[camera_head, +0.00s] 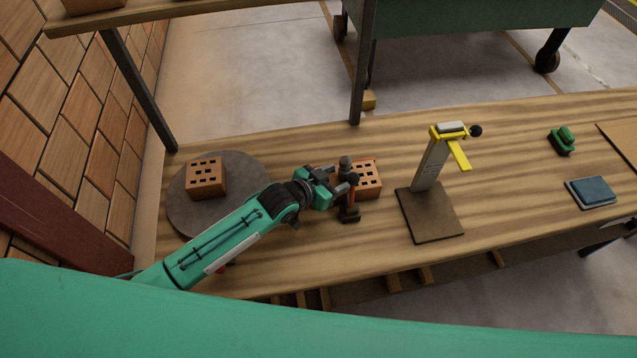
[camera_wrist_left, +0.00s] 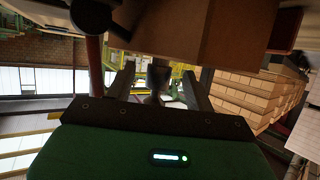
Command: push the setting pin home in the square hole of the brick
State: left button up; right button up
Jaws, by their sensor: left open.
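A brick (camera_head: 367,181) with square holes lies on the wooden bench, just beyond and right of my left gripper (camera_head: 347,182). A dark upright piece with a rounded top (camera_head: 345,163) stands at the gripper, in front of the brick; I cannot tell whether it is the setting pin or whether it sits in a hole. In the left wrist view, the two fingers of my left gripper (camera_wrist_left: 160,85) stand apart, with a dark, blurred shape between them. A large brown block face (camera_wrist_left: 225,35) fills the top there. My right gripper is not in view.
A second holed brick (camera_head: 207,178) rests on a round grey plate (camera_head: 247,166). A dark-footed, orange-stemmed object (camera_head: 350,213) stands close by my gripper. A stand with a yellow lever (camera_head: 456,150) is to the right. A blue pad (camera_head: 593,191) and a green-handled block (camera_head: 562,141) lie farther right.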

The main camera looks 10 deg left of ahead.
pick_arm(q)
jog(key=b+v, duration=0.1)
jog(key=v, duration=1.2)
jog(key=shift+b, duration=0.35)
